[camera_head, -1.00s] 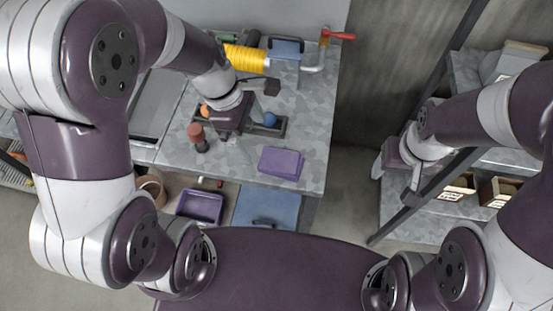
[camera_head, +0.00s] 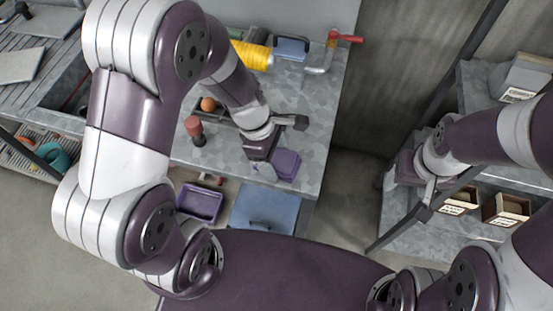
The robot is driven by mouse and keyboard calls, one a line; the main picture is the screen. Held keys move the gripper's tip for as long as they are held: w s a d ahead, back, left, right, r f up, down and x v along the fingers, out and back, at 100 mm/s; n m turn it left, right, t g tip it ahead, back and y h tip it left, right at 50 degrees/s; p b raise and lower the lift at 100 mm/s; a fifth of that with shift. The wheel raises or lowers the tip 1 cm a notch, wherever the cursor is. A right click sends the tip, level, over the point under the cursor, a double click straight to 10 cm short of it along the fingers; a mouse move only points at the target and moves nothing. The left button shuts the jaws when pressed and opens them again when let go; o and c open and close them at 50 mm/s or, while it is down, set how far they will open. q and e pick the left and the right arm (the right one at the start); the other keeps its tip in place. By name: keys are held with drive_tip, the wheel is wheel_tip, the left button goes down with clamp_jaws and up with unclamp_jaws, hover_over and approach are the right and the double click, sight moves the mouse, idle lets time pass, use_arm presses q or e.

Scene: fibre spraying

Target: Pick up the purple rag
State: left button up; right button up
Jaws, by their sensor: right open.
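The purple rag (camera_head: 288,165) lies folded on the grey worktop, near its front right part. My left gripper (camera_head: 264,170) is above the worktop at the rag's left side and hides the rag's left part. I cannot tell whether it touches the rag, or whether its fingers are open or shut. My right gripper (camera_head: 424,203) is open, off to the right beside the metal shelf rack, far from the rag.
A red-topped tool (camera_head: 194,128) stands left of my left gripper. A yellow spool (camera_head: 252,56), a blue box (camera_head: 290,48) and a red-handled pipe (camera_head: 330,50) are at the back. A purple bin (camera_head: 201,203) sits below the worktop. The shelf rack (camera_head: 478,80) stands right.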

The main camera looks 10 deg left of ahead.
sight(281, 159)
use_arm(q)
wheel_tip(281, 159, up, 4)
drive_tip(key=shift+r+p, duration=0.15)
drive_tip(key=shift+p, duration=0.5)
drive_tip(key=s+a+r+p, duration=0.1)
drive_tip(key=s+r+p, duration=0.1)
drive_tip(key=s, duration=0.3)
drive_tip(key=s+a+r+p, duration=0.1)
drive_tip(key=s+r+p, duration=0.1)
drive_tip(key=s+r, duration=0.2)
drive_tip(key=s, duration=0.2)
drive_tip(key=shift+s+r, duration=0.3)
drive_tip(key=shift+r, duration=0.05)
